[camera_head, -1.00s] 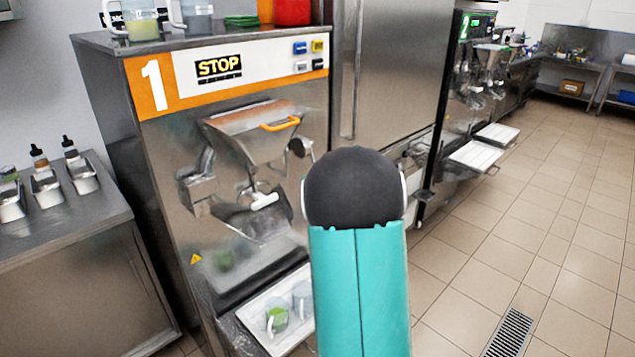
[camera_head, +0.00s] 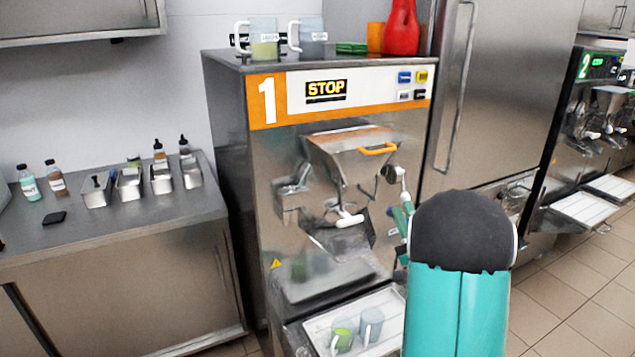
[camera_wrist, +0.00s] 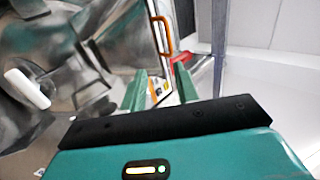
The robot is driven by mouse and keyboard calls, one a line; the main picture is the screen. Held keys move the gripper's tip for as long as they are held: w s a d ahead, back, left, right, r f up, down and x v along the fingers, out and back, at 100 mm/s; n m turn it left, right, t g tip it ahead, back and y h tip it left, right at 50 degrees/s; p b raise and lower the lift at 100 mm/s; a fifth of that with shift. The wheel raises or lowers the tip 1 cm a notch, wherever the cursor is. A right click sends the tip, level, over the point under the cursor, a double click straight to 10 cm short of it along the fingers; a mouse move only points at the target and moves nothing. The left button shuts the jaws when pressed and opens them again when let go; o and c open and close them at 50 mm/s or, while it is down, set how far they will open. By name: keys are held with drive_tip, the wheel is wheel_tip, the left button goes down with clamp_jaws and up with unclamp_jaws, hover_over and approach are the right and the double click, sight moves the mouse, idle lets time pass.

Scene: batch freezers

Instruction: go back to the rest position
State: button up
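My gripper (camera_wrist: 160,86) shows in the wrist view as two green fingers standing apart, with nothing held between them. In the head view my teal arm with its dark round joint covers the lower right, and the green fingers of my gripper (camera_head: 401,222) show partly behind it. They are in front of the right side of batch freezer 1 (camera_head: 262,200). I cannot tell from this view how far they are from its front. The freezer's white handle (camera_head: 349,219) is left of the gripper; it also shows in the wrist view (camera_wrist: 27,88).
A tray (camera_head: 318,325) with two cups is below the freezer spout. Two jugs (camera_head: 264,38) and a red bottle (camera_head: 402,28) stand on top. A counter (camera_head: 120,222) with metal containers and bottles is at left. Freezer 2 (camera_head: 590,115) is at right, with clear floor before it.

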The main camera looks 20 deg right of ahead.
drive_tip(key=shift+w, duration=0.1)
drive_tip(key=w+a+r+n+g+y, duration=0.1)
drive_tip(key=a+r+n+g+y, duration=0.1)
drive_tip(key=a+n+g+y, duration=0.45)
drive_tip(key=a+r+n+g+y, duration=0.1)
drive_tip(key=a+r+g+y, duration=0.15)
drive_tip(key=a+y, duration=0.7)
drive_tip(key=s+a+f+n+g+h, duration=0.1)
drive_tip(key=s+a+n+g, duration=0.15)
drive_tip(key=a+g, duration=0.4)
drive_tip(key=s+a+f+n+g+h, duration=0.1)
drive_tip(key=s+a+f+g, duration=0.2)
drive_tip(key=a, duration=0.6)
drive_tip(key=s+a+f+n+g+h, duration=0.2)
drive_tip(key=s+g+h, duration=0.1)
drive_tip(key=s, duration=0.3)
drive_tip(key=s+a+f+n+g+h, duration=0.2)
drive_tip(key=s+a+f+g+h, duration=0.1)
drive_tip(key=s, duration=0.2)
drive_tip(key=s+d+n+t+h, duration=0.2)
drive_tip(key=s+d+t+h, duration=0.1)
drive_tip(key=d+h, duration=0.5)
drive_tip(key=shift+s+r+h, duration=0.25)
drive_tip(key=shift+s+h, duration=0.25)
drive_tip(key=shift+h, duration=0.2)
